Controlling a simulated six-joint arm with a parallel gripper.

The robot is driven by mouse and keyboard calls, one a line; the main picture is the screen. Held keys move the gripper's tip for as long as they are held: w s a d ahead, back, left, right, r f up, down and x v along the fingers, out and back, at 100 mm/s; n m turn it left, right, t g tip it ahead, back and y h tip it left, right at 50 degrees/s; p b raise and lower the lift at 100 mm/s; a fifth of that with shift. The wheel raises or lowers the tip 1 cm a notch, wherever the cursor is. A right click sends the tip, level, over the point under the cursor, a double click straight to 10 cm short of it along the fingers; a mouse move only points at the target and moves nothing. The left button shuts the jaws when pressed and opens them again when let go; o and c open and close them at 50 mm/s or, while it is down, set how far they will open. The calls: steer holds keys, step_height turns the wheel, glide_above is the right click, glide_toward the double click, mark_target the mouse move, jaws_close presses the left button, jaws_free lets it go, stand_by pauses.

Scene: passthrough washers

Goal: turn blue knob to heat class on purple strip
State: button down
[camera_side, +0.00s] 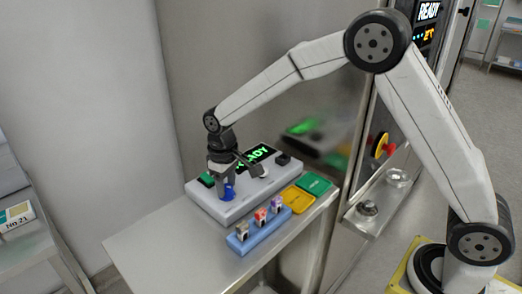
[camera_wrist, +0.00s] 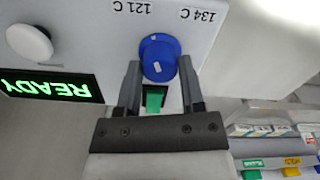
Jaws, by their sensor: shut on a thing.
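The blue knob (camera_wrist: 159,50) is on the pale control box (camera_side: 228,207); it also shows under my gripper in the side view (camera_side: 229,192). My gripper (camera_wrist: 160,64) is shut on the knob, one finger on each side. A small white mark shows on the knob. Labels "121 C" (camera_wrist: 131,8) and "134 C" (camera_wrist: 198,15) are printed beside the knob, upside down in the wrist view. A blue rack (camera_side: 250,240) in front of the box holds three small items (camera_side: 261,216) with coloured parts. I cannot make out which has a purple strip.
The box has a lit READY display (camera_wrist: 50,86), a white round button (camera_wrist: 29,42) and a green switch (camera_wrist: 155,100). Yellow (camera_side: 298,201) and green (camera_side: 314,184) trays lie right of the rack. The metal table's left front (camera_side: 160,245) is clear.

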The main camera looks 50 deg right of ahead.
mark_target(227, 186)
steer(key=shift+n, duration=0.7)
steer(key=shift+r, duration=0.1)
steer(key=shift+c, duration=1)
jaws_free()
steer(key=shift+r, duration=3.85)
